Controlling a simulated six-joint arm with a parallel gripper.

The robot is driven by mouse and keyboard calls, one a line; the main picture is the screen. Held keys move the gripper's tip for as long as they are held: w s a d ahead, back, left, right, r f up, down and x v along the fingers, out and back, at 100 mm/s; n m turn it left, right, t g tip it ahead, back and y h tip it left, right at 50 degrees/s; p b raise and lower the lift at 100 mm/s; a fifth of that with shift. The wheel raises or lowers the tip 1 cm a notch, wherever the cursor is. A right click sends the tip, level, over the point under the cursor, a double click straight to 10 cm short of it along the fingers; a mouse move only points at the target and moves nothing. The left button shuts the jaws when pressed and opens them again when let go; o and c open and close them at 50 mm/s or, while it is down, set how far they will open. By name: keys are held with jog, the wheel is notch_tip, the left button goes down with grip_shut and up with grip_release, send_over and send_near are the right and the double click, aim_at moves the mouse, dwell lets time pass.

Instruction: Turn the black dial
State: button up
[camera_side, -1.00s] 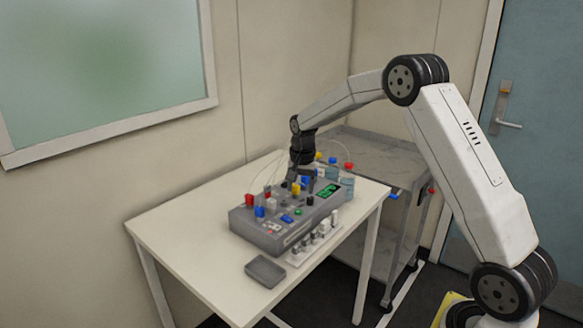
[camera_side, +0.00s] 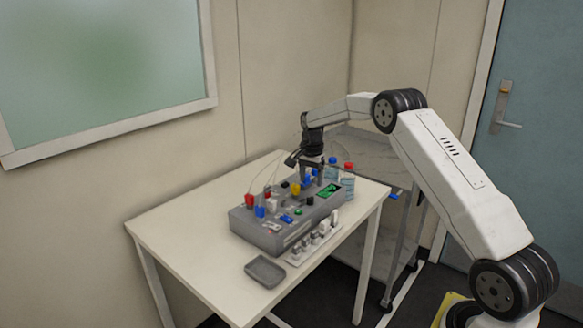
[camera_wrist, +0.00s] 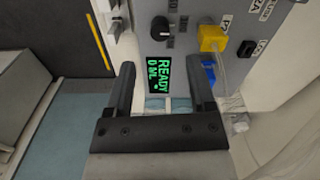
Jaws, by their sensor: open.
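The black dial (camera_wrist: 162,28) is a round knob with a pale pointer mark on the grey panel, near the top of the wrist view. A small black knob beside the green screen in the side view (camera_side: 309,200) appears to be the same dial. My gripper (camera_wrist: 160,68) is open and empty. Its two dark fingers frame the lit screen (camera_wrist: 160,74), which reads READY 0 ML, and the dial lies beyond the fingertips. In the side view, my gripper (camera_side: 316,177) is above the far end of the grey unit (camera_side: 262,236). The fingertips are hard to make out there.
Bottles with red and blue caps (camera_side: 348,176) stand behind the unit. A grey tray (camera_side: 265,271) lies on the table's near side.

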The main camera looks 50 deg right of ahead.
aim_at(310, 197)
jog(key=shift+f, duration=3.55)
jog(key=shift+c, duration=0.2)
grip_shut()
